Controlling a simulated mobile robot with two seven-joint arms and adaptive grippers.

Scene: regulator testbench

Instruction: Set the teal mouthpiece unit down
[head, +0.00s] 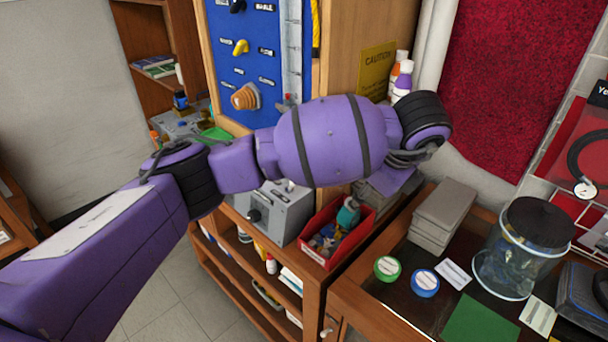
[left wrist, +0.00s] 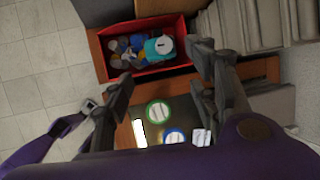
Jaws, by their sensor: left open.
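The teal mouthpiece unit (head: 348,213) sits in the red bin (head: 318,255), on top of other small parts. In the left wrist view the teal unit (left wrist: 159,47) lies at the right side of the bin (left wrist: 150,72), its round pale end facing up. My left gripper (left wrist: 160,72) is open, with its two dark fingers spread wide and nothing held between them. It is above the bench, and the unit shows beyond the fingertips, apart from them. In the head view my purple left arm hides this gripper. A purple arm part with a grey end (left wrist: 87,106) shows at lower left in the wrist view.
A grey box with a knob (head: 280,212) stands left of the bin. Grey blocks (head: 440,215) stand to its right. Green (head: 387,268) and blue (head: 425,283) discs, cards and a clear lidded jar (head: 518,255) occupy the dark bench. A blue panel (head: 245,60) rises behind.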

